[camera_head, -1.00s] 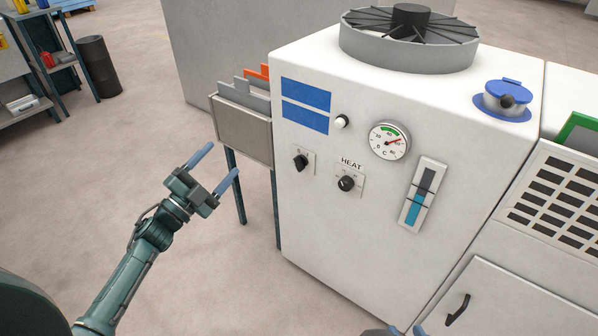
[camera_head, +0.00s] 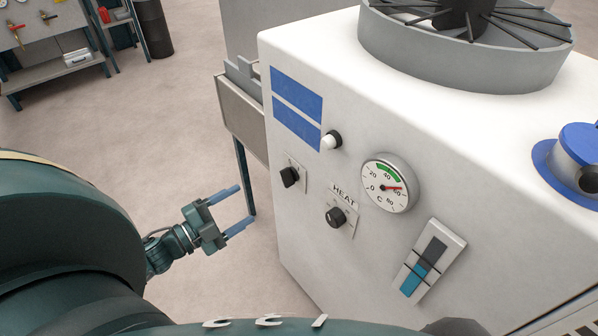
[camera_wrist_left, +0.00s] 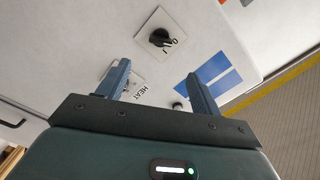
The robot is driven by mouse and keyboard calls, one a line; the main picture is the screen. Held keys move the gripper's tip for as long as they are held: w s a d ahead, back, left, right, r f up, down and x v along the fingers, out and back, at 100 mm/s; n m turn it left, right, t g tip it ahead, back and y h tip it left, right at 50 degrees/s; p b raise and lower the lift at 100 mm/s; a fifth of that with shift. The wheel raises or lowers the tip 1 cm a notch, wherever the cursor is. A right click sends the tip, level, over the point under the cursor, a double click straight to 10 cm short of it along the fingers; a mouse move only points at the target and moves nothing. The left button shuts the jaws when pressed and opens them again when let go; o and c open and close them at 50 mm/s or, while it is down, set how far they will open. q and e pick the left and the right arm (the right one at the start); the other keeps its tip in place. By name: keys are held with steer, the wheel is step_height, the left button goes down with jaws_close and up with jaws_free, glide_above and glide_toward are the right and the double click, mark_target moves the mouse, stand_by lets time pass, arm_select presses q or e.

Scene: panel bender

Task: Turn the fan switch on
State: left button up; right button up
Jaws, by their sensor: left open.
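A black rotary switch (camera_head: 289,177) on a small plate sits on the white machine's front, left of the HEAT knob (camera_head: 335,217). No fan label is readable beside it. In the left wrist view the switch (camera_wrist_left: 160,38) shows O and I marks; which one it points to I cannot tell. My left gripper (camera_head: 246,204) is open and empty, left of the switch and apart from the panel. In the left wrist view its fingers (camera_wrist_left: 157,69) point toward the panel below the switch. My right gripper does not show.
The white machine (camera_head: 350,90) carries a round fan housing (camera_head: 460,60), a dial gauge (camera_head: 389,184), a white button (camera_head: 331,140) and a blue level indicator (camera_head: 428,262). A grey bin (camera_head: 238,110) on legs stands at its left side. Floor left of it is clear.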

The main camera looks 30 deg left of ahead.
mark_target(284, 181)
arm_select(q)
steer(key=x, duration=1.3)
steer(key=shift+c, duration=0.5)
steer(key=c, duration=0.9)
